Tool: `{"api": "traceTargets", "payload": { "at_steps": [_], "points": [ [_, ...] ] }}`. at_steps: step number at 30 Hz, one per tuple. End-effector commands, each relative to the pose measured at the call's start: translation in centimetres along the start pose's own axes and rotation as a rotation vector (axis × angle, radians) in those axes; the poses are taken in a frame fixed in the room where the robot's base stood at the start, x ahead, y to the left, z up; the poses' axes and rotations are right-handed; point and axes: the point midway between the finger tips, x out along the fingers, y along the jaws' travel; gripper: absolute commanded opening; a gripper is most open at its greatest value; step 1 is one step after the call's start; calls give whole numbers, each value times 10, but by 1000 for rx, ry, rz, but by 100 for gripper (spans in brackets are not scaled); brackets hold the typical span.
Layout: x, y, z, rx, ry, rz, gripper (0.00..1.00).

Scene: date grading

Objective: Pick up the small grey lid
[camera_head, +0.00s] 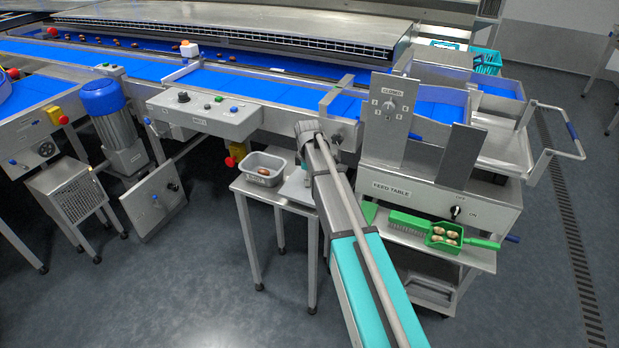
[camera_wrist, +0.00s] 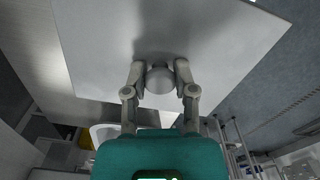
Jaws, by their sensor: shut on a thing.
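My gripper (camera_wrist: 160,70) is shut, with a finger on each side of a small, round grey thing, which I take to be the small grey lid (camera_wrist: 160,80). The lid sits between the fingertips, close over or on a flat grey table top (camera_wrist: 215,45); I cannot tell whether it touches. In the head view my arm covers most of the gripper and the lid, above the right part of the small side table (camera_head: 245,188).
A grey tub (camera_head: 264,160) with dates stands on the side table, left of my arm. A green scoop (camera_head: 425,222) with several dates lies on a shelf under the feed table (camera_head: 435,195). The blue conveyor (camera_head: 235,80) runs behind. Open floor lies in front.

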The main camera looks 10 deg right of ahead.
Motion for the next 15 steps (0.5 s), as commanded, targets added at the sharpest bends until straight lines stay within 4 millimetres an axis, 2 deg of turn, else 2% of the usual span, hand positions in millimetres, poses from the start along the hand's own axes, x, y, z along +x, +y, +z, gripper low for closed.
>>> {"api": "traceTargets", "payload": {
  "at_steps": [1, 12, 15],
  "points": [
    [-12, -8, 1, 0, 0, 0, 0],
    [-56, -44, 6, -1, 0, 0, 0],
    [-64, -69, 10, -1, 0, 0, 0]
  ]
}}
